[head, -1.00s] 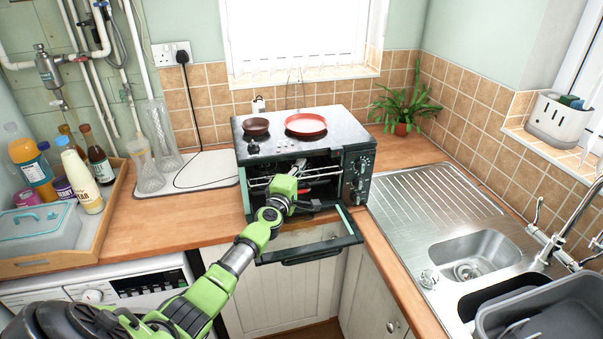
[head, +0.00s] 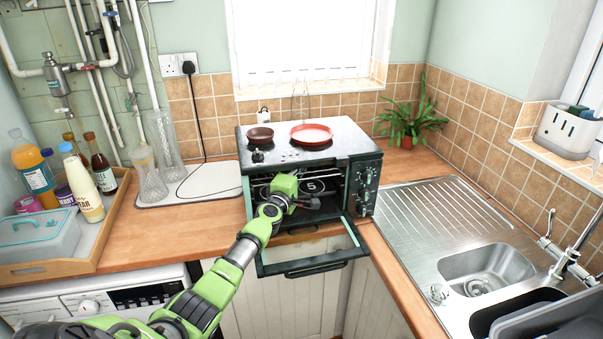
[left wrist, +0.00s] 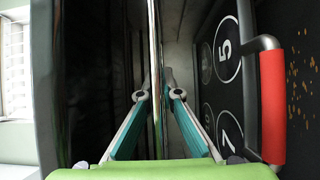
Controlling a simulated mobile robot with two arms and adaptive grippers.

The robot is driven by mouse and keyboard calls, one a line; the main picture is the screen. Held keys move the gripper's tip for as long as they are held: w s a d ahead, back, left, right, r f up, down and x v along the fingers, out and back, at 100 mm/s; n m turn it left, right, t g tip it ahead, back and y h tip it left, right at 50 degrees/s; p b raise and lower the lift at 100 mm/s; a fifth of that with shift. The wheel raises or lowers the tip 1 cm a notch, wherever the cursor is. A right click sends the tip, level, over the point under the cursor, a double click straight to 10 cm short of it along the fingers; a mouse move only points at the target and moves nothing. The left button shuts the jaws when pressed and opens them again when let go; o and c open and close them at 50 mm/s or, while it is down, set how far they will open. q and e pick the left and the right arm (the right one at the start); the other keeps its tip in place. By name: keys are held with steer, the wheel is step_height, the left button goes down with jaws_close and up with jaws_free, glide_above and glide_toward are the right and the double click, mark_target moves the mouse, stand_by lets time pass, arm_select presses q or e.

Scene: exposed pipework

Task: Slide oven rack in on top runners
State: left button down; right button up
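The black toaster oven (head: 308,160) stands on the counter with its glass door (head: 312,252) folded down. My left gripper (head: 308,203) reaches into its front opening. In the left wrist view the fingers (left wrist: 156,88) are close together on either side of a shiny metal bar, the front rail of the oven rack (left wrist: 154,40). The rack is seen nearly edge-on there, and my gripper hides much of it in the head view. A dark tray with circled numbers (left wrist: 222,50) and a red handle (left wrist: 272,105) lies to the right in the wrist view. My right gripper is not in view.
A brown dish (head: 259,134) and a red pan (head: 311,134) sit on the oven top. A potted plant (head: 410,120) and the sink (head: 488,268) are to the right. A wooden tray of bottles (head: 60,262) is on the left.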

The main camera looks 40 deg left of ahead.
arm_select(q)
steer(key=shift+r, duration=0.15)
steer(key=c, duration=2.2)
jaws_free()
steer(key=shift+o, duration=0.2)
